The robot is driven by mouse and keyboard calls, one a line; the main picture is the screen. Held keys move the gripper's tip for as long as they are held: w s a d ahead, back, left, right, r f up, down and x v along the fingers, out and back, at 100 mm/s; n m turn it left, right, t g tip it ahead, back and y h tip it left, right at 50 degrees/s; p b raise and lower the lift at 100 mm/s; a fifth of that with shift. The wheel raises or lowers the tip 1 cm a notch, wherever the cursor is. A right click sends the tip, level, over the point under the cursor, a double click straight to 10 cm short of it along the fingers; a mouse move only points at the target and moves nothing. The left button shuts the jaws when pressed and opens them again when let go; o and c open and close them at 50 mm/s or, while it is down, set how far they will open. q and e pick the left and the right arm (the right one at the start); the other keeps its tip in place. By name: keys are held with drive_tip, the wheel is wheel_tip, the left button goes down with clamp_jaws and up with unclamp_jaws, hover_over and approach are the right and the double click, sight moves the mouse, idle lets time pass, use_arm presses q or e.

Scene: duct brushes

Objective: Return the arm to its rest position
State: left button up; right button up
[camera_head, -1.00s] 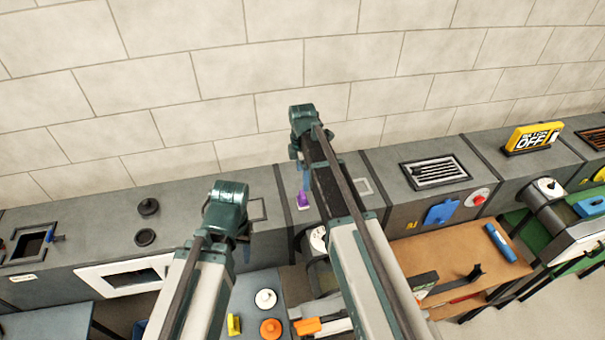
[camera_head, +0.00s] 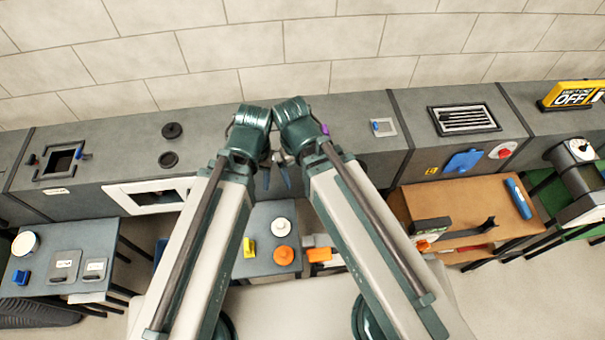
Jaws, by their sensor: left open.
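My left arm comes in from the lower left, folded up with its dark green wrist end high in the middle of the head view. My left gripper (camera_head: 276,178) hangs below that end, open, with blue fingertips and nothing seen between them. My right arm comes in from the lower right, and its green end is close beside the left one; I cannot tell whether they touch. The right gripper's jaws are hidden or cannot be told apart from the left ones. A purple thing (camera_head: 325,128) shows just behind my right arm, on the duct.
A long grey duct (camera_head: 110,150) runs along the wall, with a square opening (camera_head: 62,160) and a vent grille (camera_head: 464,119). A small table (camera_head: 262,215) below my grippers holds white, yellow and orange parts. A brown workbench (camera_head: 440,203) stands right, a grey table (camera_head: 75,240) left.

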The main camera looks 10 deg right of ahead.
drive_tip(key=shift+s+m, duration=0.3)
drive_tip(key=shift+s, duration=0.05)
